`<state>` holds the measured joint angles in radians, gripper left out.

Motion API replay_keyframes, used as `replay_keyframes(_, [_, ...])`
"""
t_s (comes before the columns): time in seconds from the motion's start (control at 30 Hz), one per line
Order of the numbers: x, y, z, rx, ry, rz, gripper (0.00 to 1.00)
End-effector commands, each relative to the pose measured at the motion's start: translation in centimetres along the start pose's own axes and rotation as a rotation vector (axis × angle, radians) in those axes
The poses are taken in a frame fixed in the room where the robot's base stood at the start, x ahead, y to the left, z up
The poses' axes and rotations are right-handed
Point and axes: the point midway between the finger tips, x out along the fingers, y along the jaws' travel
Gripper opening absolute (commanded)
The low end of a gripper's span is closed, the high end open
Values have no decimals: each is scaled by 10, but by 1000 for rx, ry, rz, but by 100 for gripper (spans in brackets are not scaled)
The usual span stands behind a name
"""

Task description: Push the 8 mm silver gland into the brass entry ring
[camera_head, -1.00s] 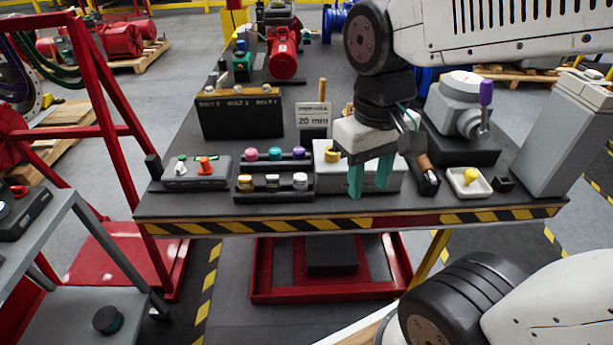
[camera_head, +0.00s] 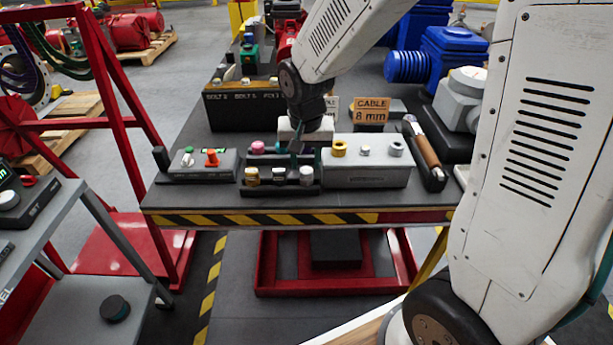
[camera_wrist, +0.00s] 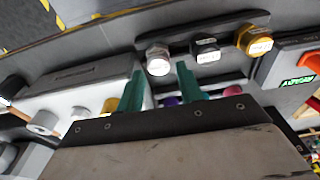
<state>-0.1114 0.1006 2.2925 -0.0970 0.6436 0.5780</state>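A silver gland (camera_head: 306,175) stands at the right end of the front row of a black rack (camera_head: 282,189). In the wrist view the silver gland (camera_wrist: 158,60) sits just beyond my fingertips, its label too small to read. My gripper (camera_head: 305,158) is over the rack, its teal fingers apart with nothing between them; the wrist view shows my gripper (camera_wrist: 159,78) open too. The brass entry ring (camera_head: 339,149) is on top of a grey box (camera_head: 367,176), right of my gripper. The brass ring (camera_wrist: 110,104) is partly hidden by a finger in the wrist view.
A darker-capped gland (camera_head: 279,175) and a brass gland (camera_head: 251,177) share the front row. Coloured glands, including a pink one (camera_head: 257,147), stand behind. Two silvery rings (camera_head: 364,150) (camera_head: 396,148) share the box. A sign (camera_head: 372,113) reads "CABLE 8 mm". A wooden-handled tool (camera_head: 427,152) lies right.

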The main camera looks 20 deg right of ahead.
Motion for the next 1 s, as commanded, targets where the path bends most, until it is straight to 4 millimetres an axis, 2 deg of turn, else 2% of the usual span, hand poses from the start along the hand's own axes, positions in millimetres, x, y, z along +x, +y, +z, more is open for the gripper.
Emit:
replay_keyframes(0.2, [34,2,1,-1,-5,2,36])
replay_keyframes(0.3, [44,2,1,-1,-4,2,36])
replay_keyframes(0.57, [47,2,0,-1,-1,0,36])
replay_keyframes(0.7, [47,2,0,-1,-1,0,7])
replay_keyframes(1.0, [46,2,0,-1,0,0,7])
